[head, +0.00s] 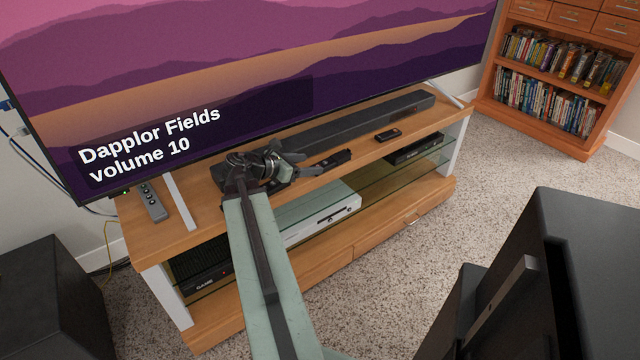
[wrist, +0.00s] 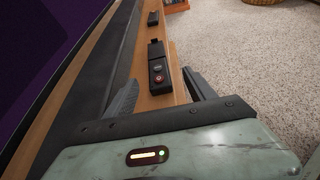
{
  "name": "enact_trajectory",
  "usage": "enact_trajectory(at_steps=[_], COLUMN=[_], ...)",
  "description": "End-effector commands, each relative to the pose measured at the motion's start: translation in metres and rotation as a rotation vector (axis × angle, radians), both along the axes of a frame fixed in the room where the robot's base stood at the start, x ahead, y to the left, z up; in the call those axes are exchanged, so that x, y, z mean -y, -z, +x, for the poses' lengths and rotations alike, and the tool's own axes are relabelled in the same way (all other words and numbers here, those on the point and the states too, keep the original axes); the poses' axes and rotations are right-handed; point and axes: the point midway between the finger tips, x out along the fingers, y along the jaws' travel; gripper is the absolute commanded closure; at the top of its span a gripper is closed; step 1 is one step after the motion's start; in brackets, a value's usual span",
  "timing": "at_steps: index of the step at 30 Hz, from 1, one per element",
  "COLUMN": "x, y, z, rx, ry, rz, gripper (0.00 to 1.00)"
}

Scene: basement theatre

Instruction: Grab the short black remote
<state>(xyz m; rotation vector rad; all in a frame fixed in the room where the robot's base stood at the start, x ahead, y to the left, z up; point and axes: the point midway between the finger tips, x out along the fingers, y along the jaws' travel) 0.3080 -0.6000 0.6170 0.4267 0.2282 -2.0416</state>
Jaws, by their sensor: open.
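A short black remote (head: 388,134) lies on the wooden TV stand, in front of the soundbar's right part. In the wrist view it is the small far remote (wrist: 153,18), beyond the nearer one. A longer black remote (head: 334,159) lies closer to my gripper (head: 288,172); it also shows in the wrist view (wrist: 158,72), just ahead of and between the fingers. My gripper (wrist: 161,77) is open and empty, above the stand top. The short remote is well beyond the fingertips. Whether the fingers touch the longer remote cannot be told.
A soundbar (head: 370,117) runs along the stand (head: 205,232) below the TV (head: 260,80). A grey remote (head: 152,203) lies at the stand's left end. A black seat (head: 590,260) fills the lower right. Carpet (head: 405,265) is free in front of the stand.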

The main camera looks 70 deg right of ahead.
Motion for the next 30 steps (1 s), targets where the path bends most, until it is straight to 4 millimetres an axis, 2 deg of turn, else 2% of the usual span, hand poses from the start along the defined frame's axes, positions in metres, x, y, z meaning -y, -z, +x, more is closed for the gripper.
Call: enact_trajectory(at_steps=[5, 11, 17, 24, 30], x=[0.005, 0.024, 0.031, 0.065, 0.068], y=[0.000, 0.011, 0.016, 0.035, 0.033], z=[-0.006, -0.015, -0.018, -0.032, -0.035], rx=[-0.024, -0.021, -0.021, -0.020, -0.020], ry=[-0.002, 0.000, 0.000, 0.003, 0.000], rz=[-0.001, -0.001, 0.000, 0.000, 0.000], gripper=[0.36, 0.36, 0.36, 0.36, 0.36])
